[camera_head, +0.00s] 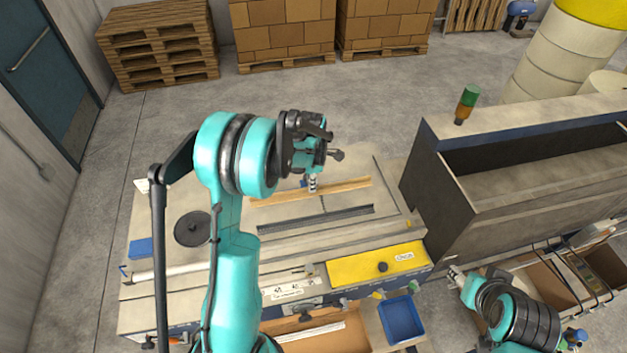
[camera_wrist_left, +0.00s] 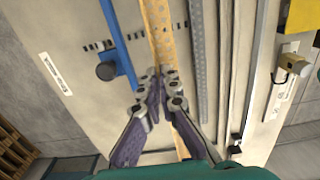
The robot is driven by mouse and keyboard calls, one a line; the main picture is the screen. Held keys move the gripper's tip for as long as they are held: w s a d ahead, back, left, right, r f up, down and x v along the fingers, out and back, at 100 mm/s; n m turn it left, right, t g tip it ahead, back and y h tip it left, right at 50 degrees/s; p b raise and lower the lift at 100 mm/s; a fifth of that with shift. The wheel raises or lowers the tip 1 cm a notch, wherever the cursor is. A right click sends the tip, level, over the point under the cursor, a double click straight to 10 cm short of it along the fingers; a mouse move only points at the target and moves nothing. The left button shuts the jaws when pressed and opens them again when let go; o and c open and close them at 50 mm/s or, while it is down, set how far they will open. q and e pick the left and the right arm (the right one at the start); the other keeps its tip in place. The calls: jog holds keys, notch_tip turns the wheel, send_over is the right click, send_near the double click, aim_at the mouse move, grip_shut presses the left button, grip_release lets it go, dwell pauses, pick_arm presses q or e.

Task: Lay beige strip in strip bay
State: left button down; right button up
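The beige strip (camera_head: 345,187) is a long, thin tan bar over the pale bench top, running across the head view. It also shows in the left wrist view (camera_wrist_left: 158,30), passing between my fingers. My left gripper (camera_head: 312,186) reaches down to the strip's middle; its fingertips (camera_wrist_left: 161,84) sit close together on both sides of it and look shut on it. Whether the strip touches the bench is unclear. A dark perforated rail (camera_head: 345,214) lies nearly parallel in front; I cannot tell which part is the strip bay. My right gripper (camera_head: 455,274) is at lower right, too small to read.
A black disc (camera_head: 192,229) and a blue block (camera_head: 140,248) are on the bench's left. A yellow plate (camera_head: 350,268) with a black knob is at the front, with a blue bin (camera_head: 401,318) below. A tall grey trough (camera_head: 530,180) stands right.

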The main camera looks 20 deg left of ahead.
aim_at(312, 204)
pick_arm(q)
jog(key=f, duration=0.1)
jog(key=f+b, duration=0.1)
jog(key=f, duration=0.1)
jog(key=shift+w+f, duration=0.1)
jog(key=shift+w, duration=0.3)
jog(key=f+b, duration=0.2)
jog(key=f, duration=0.1)
jog(key=shift+s+b, duration=0.2)
jog(key=shift+b, duration=0.15)
jog(key=shift+w+f, duration=0.1)
jog(key=shift+f, duration=0.05)
pick_arm(e)
jog(key=f, duration=0.4)
jog(key=shift+w+f, duration=0.15)
jog(key=shift+w, duration=0.2)
jog(key=shift+s, duration=0.1)
pick_arm(q)
jog(key=shift+f+b, duration=0.1)
jog(key=shift+b, duration=0.25)
pick_arm(e)
jog(key=shift+f, duration=0.25)
pick_arm(q)
jog(key=shift+b, duration=0.75)
pick_arm(e)
jog(key=shift+f, duration=0.75)
